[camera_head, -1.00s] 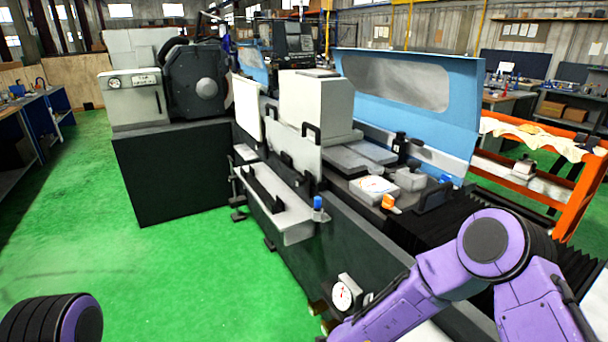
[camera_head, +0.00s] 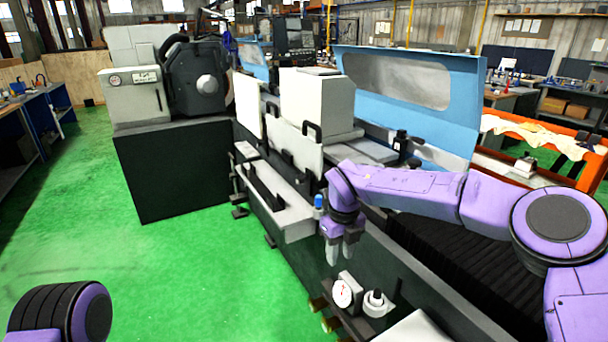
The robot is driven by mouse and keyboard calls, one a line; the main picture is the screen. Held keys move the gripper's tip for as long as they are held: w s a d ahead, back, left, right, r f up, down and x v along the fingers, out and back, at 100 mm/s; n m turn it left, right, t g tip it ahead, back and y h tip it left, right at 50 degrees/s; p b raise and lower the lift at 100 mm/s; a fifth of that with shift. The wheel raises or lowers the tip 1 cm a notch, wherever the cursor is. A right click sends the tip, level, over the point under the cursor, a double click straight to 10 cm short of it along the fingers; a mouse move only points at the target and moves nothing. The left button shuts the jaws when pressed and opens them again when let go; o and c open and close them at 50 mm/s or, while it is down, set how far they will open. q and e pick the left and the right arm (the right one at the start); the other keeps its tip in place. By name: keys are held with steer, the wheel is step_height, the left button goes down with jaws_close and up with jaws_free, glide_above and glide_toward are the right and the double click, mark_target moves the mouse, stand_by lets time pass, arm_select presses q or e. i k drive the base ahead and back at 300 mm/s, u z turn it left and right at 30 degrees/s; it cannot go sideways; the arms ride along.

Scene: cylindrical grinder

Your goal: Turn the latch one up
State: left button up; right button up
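I cannot tell for sure which part is latch one. My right gripper (camera_head: 340,250) points down just right of and below that knob, in front of the machine's dark front. Its two grey fingertips show side by side, with little gap to be seen. I see nothing between them. My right arm hides part of the machine bed behind it. My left gripper is out of view; only a piece of my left arm shows at the lower left.
A round dial (camera_head: 342,293) and a grey knob (camera_head: 376,302) sit on the machine below my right gripper. Black handles (camera_head: 311,131) stick out from the white covers. A blue guard (camera_head: 410,100) stands behind. The green floor (camera_head: 190,265) at left is clear.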

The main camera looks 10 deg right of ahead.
mark_target(300, 180)
steer(key=i, duration=1.95)
steer(key=u, duration=0.05)
